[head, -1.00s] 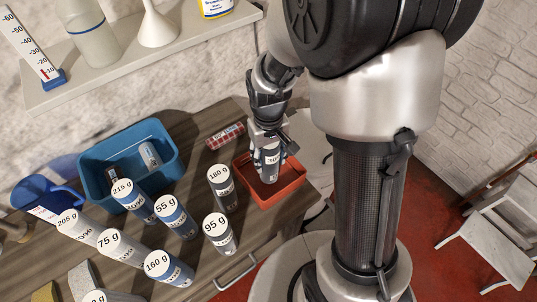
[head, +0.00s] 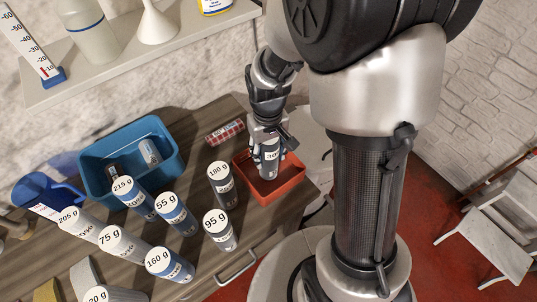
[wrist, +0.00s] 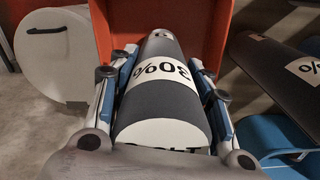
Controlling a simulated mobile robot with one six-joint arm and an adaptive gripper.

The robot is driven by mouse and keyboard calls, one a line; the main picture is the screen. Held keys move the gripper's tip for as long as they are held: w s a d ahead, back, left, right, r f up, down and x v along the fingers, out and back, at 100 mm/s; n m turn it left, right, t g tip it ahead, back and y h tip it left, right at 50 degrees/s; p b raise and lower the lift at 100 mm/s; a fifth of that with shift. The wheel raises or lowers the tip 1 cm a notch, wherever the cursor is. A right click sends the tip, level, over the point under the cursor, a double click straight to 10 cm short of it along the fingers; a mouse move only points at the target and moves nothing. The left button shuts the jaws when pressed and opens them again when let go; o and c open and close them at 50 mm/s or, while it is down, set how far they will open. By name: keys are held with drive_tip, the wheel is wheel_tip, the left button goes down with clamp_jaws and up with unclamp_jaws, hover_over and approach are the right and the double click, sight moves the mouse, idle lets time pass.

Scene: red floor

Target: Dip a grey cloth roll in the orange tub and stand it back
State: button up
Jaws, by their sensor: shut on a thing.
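My gripper (head: 267,152) is shut on a dark grey cloth roll (head: 269,168) with a white "30%" label. The roll is upright, with its lower end inside the orange tub (head: 291,188); whether it touches the bottom cannot be told. In the wrist view the roll (wrist: 165,110) lies between both fingers (wrist: 168,85), with the tub's orange wall (wrist: 215,25) behind it. Other grey rolls stand on the table to the left, labelled 180 g (head: 224,190) and 95 g (head: 222,238).
Several blue and pale rolls, such as 55 g (head: 180,218) and 160 g (head: 172,266), stand left. A blue bin (head: 95,185) holds small rolls. A shelf (head: 45,95) with bottles is above.

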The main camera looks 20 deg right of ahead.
drive_tip(key=shift+r+p, duration=3.6)
drive_tip(key=shift+r, duration=1)
